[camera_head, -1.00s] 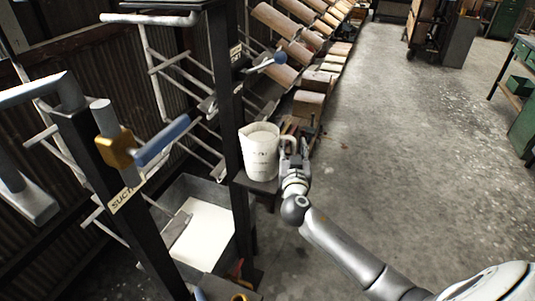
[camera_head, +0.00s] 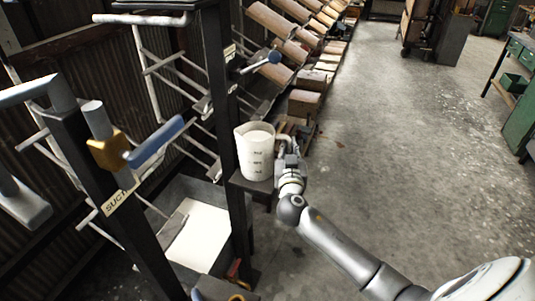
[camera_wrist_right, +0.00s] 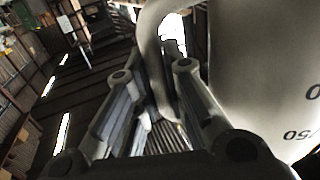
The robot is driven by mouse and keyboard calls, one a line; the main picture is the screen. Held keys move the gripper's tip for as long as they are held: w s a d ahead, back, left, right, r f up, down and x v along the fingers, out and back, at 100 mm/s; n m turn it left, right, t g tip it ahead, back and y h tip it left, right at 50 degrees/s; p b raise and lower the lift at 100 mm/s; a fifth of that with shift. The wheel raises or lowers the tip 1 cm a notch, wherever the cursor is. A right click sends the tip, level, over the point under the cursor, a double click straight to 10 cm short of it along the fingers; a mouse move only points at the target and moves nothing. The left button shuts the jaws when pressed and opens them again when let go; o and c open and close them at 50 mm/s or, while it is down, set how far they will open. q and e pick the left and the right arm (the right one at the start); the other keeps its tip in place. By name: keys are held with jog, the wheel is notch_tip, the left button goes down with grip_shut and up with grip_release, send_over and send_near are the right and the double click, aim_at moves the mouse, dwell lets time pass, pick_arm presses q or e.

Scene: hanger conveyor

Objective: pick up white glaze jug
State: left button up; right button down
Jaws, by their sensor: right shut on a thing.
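The white glaze jug (camera_head: 257,155) stands upright at the small dark shelf (camera_head: 250,184) on the black post. It has dark markings on its side and pale contents near its rim. My right gripper (camera_head: 287,151) is at the jug's right side, shut on its handle. In the right wrist view the jug's body (camera_wrist_right: 265,70) fills the right side, and the handle (camera_wrist_right: 152,45) comes down between the fingers of my right gripper (camera_wrist_right: 158,100). I cannot tell whether the jug's base touches the shelf. My left gripper is not in view.
A grey tank (camera_head: 181,195) with white liquid lies below and left of the shelf. Black posts, a blue-handled valve (camera_head: 155,142) and hanger bars (camera_head: 165,62) crowd the left. Wooden blocks (camera_head: 304,103) line the back. The concrete floor (camera_head: 400,140) at right is open.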

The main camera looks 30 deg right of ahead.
jog(key=shift+w+r, duration=0.1)
jog(key=shift+r, duration=0.2)
